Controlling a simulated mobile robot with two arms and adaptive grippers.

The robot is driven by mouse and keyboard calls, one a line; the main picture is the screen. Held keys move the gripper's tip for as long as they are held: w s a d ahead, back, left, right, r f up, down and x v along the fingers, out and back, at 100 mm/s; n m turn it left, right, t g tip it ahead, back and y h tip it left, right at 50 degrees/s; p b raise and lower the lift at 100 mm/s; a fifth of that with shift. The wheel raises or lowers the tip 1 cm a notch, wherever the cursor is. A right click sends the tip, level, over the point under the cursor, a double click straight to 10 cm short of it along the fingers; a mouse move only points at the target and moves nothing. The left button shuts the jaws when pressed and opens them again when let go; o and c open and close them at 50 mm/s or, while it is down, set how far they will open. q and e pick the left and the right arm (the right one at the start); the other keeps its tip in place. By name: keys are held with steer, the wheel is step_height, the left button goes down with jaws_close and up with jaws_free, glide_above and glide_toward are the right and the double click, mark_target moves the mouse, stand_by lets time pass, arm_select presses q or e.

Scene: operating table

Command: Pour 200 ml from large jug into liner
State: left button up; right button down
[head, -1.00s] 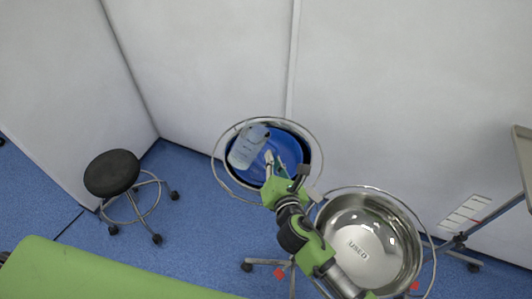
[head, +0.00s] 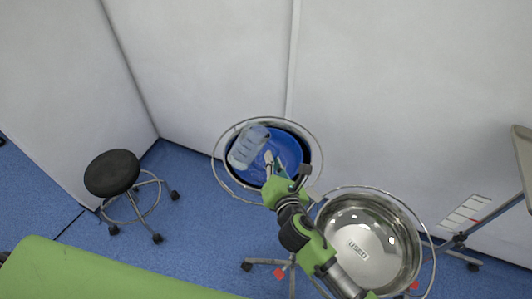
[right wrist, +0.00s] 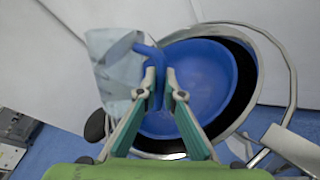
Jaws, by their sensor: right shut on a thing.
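The large jug (head: 247,150) is translucent pale blue with markings on its side. It is tilted over the blue liner (head: 292,150), which lies in a basin on a ring stand. My right gripper (head: 270,165) is shut on the jug's blue handle. In the right wrist view the fingers (right wrist: 160,82) close around the handle, with the jug (right wrist: 113,68) to the left and the liner (right wrist: 205,85) beneath and to the right. I cannot make out a stream of liquid or the level in the jug. My left gripper is not in view.
A steel basin (head: 352,266) marked "USED" stands on a second ring stand, under my right arm. A black stool (head: 112,172) is at the left, and a green table top (head: 90,275) is at the lower left. Pale walls stand close behind.

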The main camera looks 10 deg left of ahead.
steer(key=shift+s+a+f+m+g+y, duration=0.2)
steer(key=shift+m+g+y, duration=0.1)
steer(key=shift+m, duration=0.3)
stand_by(2.4)
steer(key=shift+a+r+m+g+y+p, duration=0.1)
steer(key=shift+r+m+g+y+p, duration=0.3)
steer(key=shift+p, duration=0.4)
stand_by(2.6)
steer(key=shift+s+f, duration=0.1)
steer(key=shift+f, duration=0.15)
stand_by(1.0)
steer(key=shift+f+n+t+b, duration=0.4)
steer(key=shift+f+n+b, duration=0.4)
steer(key=shift+b, duration=0.4)
steer(key=shift+r+n, duration=0.3)
steer(key=shift+r, duration=0.2)
